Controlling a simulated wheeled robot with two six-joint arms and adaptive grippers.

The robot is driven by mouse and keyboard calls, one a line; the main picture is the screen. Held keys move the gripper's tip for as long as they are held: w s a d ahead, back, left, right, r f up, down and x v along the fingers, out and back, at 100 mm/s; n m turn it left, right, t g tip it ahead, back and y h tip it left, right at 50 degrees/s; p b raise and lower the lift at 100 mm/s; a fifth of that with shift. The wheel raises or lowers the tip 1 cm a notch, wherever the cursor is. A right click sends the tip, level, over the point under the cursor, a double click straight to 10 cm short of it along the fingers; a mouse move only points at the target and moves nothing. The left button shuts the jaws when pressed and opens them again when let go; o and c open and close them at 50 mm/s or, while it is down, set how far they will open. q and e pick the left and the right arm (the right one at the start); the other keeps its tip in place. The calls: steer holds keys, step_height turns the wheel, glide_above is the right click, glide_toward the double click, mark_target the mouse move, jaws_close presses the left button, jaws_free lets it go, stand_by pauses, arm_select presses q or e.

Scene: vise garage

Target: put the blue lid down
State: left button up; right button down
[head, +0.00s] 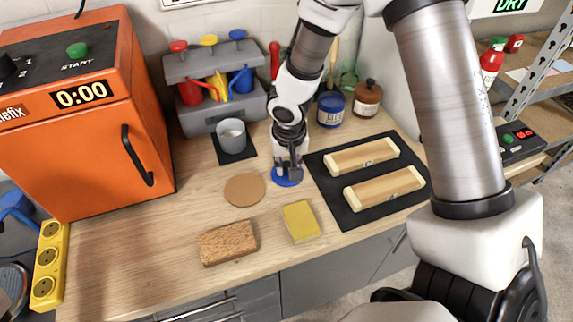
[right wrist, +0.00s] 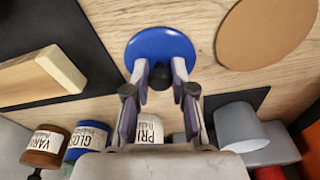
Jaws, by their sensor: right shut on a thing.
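The blue lid (head: 285,182) is a round blue disc with a dark knob, low over the wooden bench between the cork disc and the dark mat. It also shows in the right wrist view (right wrist: 160,42). My right gripper (head: 287,168) points down over the lid and is shut on its knob; the fingertips show in the right wrist view (right wrist: 168,75). The gripper hides part of the lid in the head view. I cannot tell whether the lid touches the bench. My left gripper is not in view.
A dark mat (head: 341,203) with two wooden blocks is at right. A grey cup (head: 232,136) and jars (head: 331,109) stand behind.

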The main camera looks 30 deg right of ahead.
steer(key=shift+f, duration=0.2)
steer(key=c, duration=1.1)
jaws_free()
steer(key=shift+o, duration=0.6)
steer(key=shift+w, duration=0.15)
steer(key=shift+r, duration=0.1)
steer(key=shift+r+p, duration=0.3)
steer(key=shift+p, duration=0.1)
step_height(320, 180, up, 12)
steer(key=s+p, duration=0.1)
steer(key=shift+s+a+f, duration=0.2)
steer(key=shift+s+a, duration=0.05)
steer(key=shift+a, duration=0.1)
